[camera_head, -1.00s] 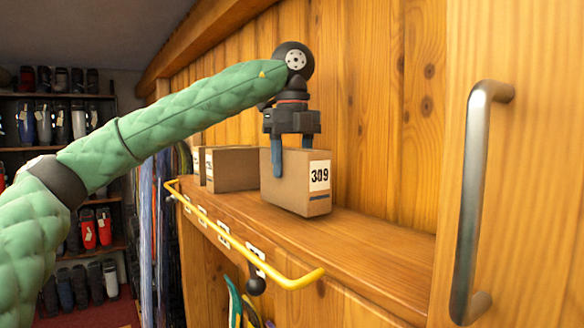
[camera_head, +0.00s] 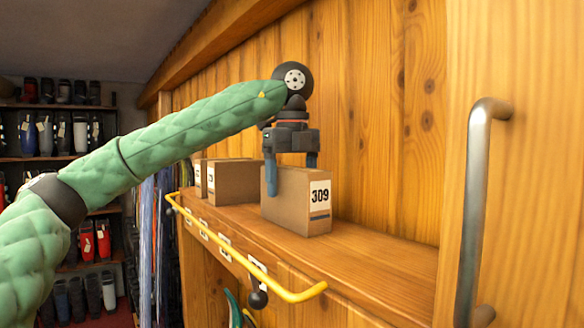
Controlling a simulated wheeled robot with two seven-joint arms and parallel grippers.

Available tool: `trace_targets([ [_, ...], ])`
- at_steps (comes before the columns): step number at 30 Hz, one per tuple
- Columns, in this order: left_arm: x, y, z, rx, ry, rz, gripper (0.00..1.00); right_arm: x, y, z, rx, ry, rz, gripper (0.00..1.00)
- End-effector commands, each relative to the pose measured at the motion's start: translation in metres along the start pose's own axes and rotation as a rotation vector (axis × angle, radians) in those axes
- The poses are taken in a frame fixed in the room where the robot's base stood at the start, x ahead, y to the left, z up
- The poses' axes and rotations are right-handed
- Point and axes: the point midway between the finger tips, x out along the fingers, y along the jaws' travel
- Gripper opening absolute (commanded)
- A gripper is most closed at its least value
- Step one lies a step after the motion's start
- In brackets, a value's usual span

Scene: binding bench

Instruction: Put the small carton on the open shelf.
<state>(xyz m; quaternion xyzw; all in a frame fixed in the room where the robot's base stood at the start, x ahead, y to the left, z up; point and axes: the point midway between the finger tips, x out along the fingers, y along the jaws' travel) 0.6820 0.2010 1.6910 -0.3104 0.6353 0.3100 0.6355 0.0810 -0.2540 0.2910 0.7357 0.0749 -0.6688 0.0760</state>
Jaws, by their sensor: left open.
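The small carton (camera_head: 288,199) is a brown box with a white label reading 309. It stands upright on the open wooden shelf (camera_head: 365,262). My left gripper (camera_head: 291,178) is above the carton with its fingers pointing down. It is open, with one blue finger in front of the carton's near face and the other at the far side, partly hidden behind the carton's top. The gripper's body is a little above the carton's top. My right gripper is not in view.
More brown cartons (camera_head: 236,184) stand on the shelf to the left. A yellow rail (camera_head: 238,258) runs along the shelf's front edge. A metal handle (camera_head: 474,210) stands out at the right. The shelf right of the carton is clear.

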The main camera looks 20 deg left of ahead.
Motion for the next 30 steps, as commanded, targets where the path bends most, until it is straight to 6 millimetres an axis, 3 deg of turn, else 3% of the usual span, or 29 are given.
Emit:
trace_targets([
  [8,-0.018,0.000,0.000,0.000,-0.003,-0.002,0.74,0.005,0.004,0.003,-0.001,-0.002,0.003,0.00],
  [30,-0.095,0.000,-0.001,-0.001,-0.002,-0.002,0.74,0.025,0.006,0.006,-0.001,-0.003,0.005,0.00],
])
